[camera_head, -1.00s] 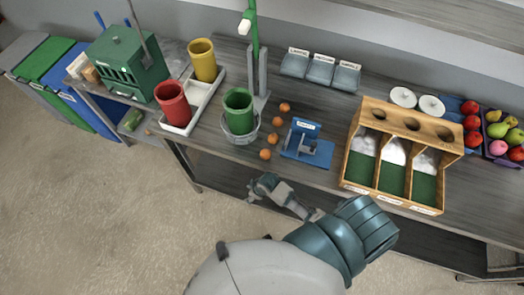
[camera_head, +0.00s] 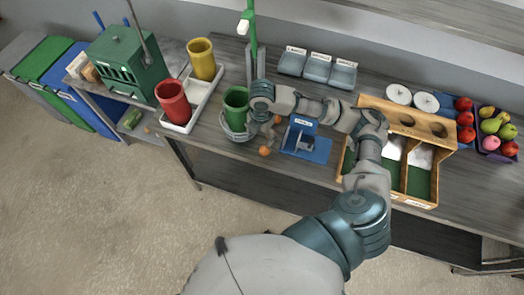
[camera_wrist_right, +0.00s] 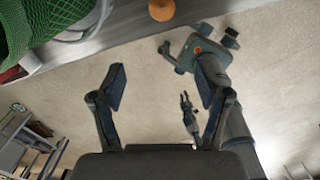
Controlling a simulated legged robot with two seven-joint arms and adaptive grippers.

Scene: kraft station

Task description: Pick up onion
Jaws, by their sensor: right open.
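The onions are small orange-brown balls on the table near the green cup. One onion (camera_head: 265,152) lies near the table's front edge, and another (camera_head: 278,119) shows partly behind my right gripper. In the right wrist view a single onion (camera_wrist_right: 161,10) is at the top edge, cut off and beyond the fingertips. My right gripper (camera_head: 264,132) hangs over the table beside the green cup. Its fingers are apart and empty in the wrist view (camera_wrist_right: 160,80). My left gripper is absent from the head view; a small claw shape in the wrist view may be it, but its state is unclear.
The green cup (camera_head: 236,98) stands close to the left of my right gripper. A blue fixture (camera_head: 318,150) is just right of it. The wooden bin box (camera_head: 445,130) stands further right, partly behind my arm. Red (camera_head: 172,101) and yellow (camera_head: 201,58) cups stand left.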

